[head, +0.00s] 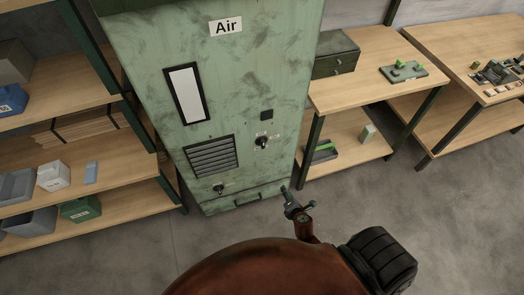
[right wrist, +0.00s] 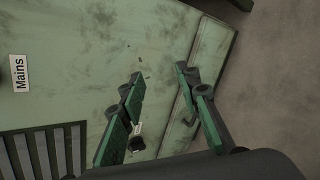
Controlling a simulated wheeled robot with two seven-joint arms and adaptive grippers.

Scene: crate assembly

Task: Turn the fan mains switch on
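The green "Air" cabinet (head: 250,75) stands at the centre of the head view. A dark rotary switch (head: 262,142) with small labels sits right of its louvred grille. In the right wrist view, a "Mains" label (right wrist: 19,73) shows at the left, with part of a dark knob cut off at the edge. The switch's setting is too small to read. My right gripper (head: 297,203) is low in front of the cabinet's right corner, apart from the switch. The right wrist view shows its green-padded fingers (right wrist: 160,75) apart and empty. My left gripper is out of view.
A second switch (head: 219,188) sits below the grille (head: 211,156), above a drawer handle (head: 247,198). Shelves with bins (head: 80,207) stand left; a wooden workbench (head: 365,85) stands right. The floor before the cabinet is clear.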

